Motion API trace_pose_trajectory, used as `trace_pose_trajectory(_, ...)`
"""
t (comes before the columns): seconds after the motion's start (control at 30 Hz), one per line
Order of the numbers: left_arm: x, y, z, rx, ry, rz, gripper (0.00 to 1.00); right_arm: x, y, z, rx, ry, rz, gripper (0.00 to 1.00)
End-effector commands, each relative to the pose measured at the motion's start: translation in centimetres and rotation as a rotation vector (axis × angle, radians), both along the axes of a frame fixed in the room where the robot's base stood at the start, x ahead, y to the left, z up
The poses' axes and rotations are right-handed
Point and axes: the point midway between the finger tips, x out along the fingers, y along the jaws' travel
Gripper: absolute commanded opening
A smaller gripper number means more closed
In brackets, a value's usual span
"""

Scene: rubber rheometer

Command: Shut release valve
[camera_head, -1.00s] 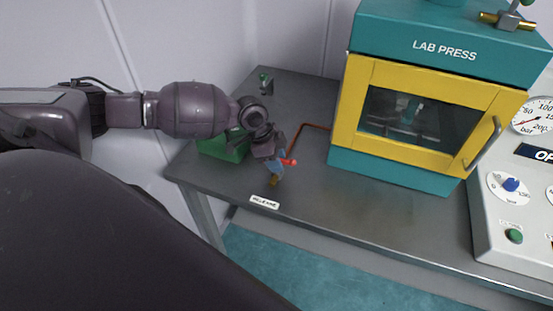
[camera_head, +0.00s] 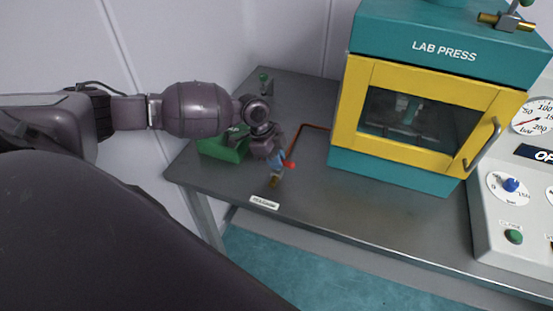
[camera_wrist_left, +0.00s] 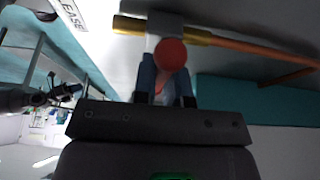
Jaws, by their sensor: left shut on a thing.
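The release valve is a small brass fitting (camera_head: 273,181) at the table's front left, behind a white label (camera_head: 264,202). Its lever has a red end (camera_head: 290,165), pointing right in the head view. In the left wrist view the red round end (camera_wrist_left: 171,54) faces the camera, in front of the grey valve body with brass ends (camera_wrist_left: 197,36). My left gripper (camera_head: 277,156) is at the valve, its blue fingertips on either side of the lever. It is shut on the lever; the lever's shaft is mostly hidden. My right gripper is not in view.
A copper pipe (camera_head: 305,126) runs from the valve towards the teal and yellow lab press (camera_head: 350,170). A green box (camera_head: 222,147) sits behind my left gripper. A control panel (camera_head: 490,215) stands at right. The table front is clear.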

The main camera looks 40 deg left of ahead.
Motion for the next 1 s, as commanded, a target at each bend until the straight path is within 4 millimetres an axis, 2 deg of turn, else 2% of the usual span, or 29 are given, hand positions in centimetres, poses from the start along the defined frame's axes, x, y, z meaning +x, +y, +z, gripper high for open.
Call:
trace_pose_trajectory(0.17, 0.0, 0.0, 0.0, 0.000, -0.001, -0.003, 0.00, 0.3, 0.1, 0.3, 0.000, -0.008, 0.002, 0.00)
trace_pose_trajectory(0.2, 0.0, 0.0, 0.0, 0.000, -0.001, -0.003, 0.14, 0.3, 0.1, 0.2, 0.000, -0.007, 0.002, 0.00)
trace_pose_trajectory(0.37, 0.0, 0.0, 0.0, 0.000, -0.001, -0.002, 0.38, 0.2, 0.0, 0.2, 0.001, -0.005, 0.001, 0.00)
trace_pose_trajectory(0.73, 0.0, 0.2, 0.5, 0.000, -0.002, 0.000, 0.38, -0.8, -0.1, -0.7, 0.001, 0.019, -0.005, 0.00)
trace_pose_trajectory(0.87, -0.1, 0.9, 2.0, 0.001, -0.003, 0.001, 0.38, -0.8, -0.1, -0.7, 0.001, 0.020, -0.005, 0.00)
trace_pose_trajectory(1.0, -0.4, 1.8, 4.3, 0.001, -0.003, 0.000, 0.38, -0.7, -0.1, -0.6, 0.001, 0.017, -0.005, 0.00)
